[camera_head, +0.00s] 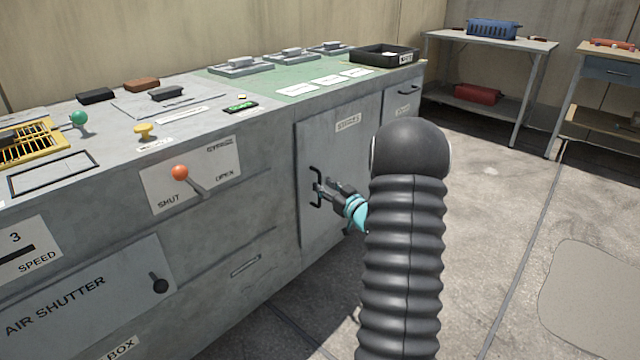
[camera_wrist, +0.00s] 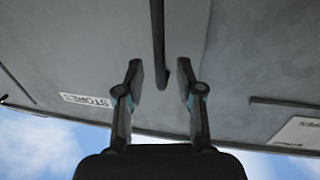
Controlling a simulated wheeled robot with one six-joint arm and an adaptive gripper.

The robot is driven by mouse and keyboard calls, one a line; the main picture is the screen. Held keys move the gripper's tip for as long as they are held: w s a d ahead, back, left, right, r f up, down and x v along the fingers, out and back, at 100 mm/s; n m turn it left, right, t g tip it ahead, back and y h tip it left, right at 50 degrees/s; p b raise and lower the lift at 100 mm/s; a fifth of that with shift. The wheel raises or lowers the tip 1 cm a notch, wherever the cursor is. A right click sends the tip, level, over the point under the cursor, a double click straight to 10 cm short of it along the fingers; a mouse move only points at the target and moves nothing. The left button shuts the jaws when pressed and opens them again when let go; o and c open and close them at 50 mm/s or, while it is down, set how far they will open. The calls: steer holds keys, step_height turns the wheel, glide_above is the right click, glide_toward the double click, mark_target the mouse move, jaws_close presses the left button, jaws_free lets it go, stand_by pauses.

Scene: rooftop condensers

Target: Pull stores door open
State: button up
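The stores door (camera_head: 335,150) is a grey panel in the front of the grey counter, with a label reading STORES (camera_head: 348,122). It looks shut, flush with the front. Its dark upright bar handle (camera_head: 316,187) is on the left side of the door. My gripper (camera_head: 328,189) is right at the handle, partly hidden by my arm. In the wrist view, my gripper (camera_wrist: 162,82) is open, with one finger on each side of the handle (camera_wrist: 158,40). Gaps show between both fingers and the bar. The label appears upside down there (camera_wrist: 86,101).
Left of the door, the counter front has an orange-knobbed lever (camera_head: 180,173) and an air shutter panel (camera_head: 90,295). A smaller door (camera_head: 402,97) adjoins on the right. A black tray (camera_head: 384,56) sits on top. Open floor (camera_head: 500,220) lies right, with tables behind (camera_head: 490,42).

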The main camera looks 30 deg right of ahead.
mark_target(319, 204)
steer(key=shift+w+a, duration=0.15)
steer(key=shift+w, duration=1.35)
jaws_close()
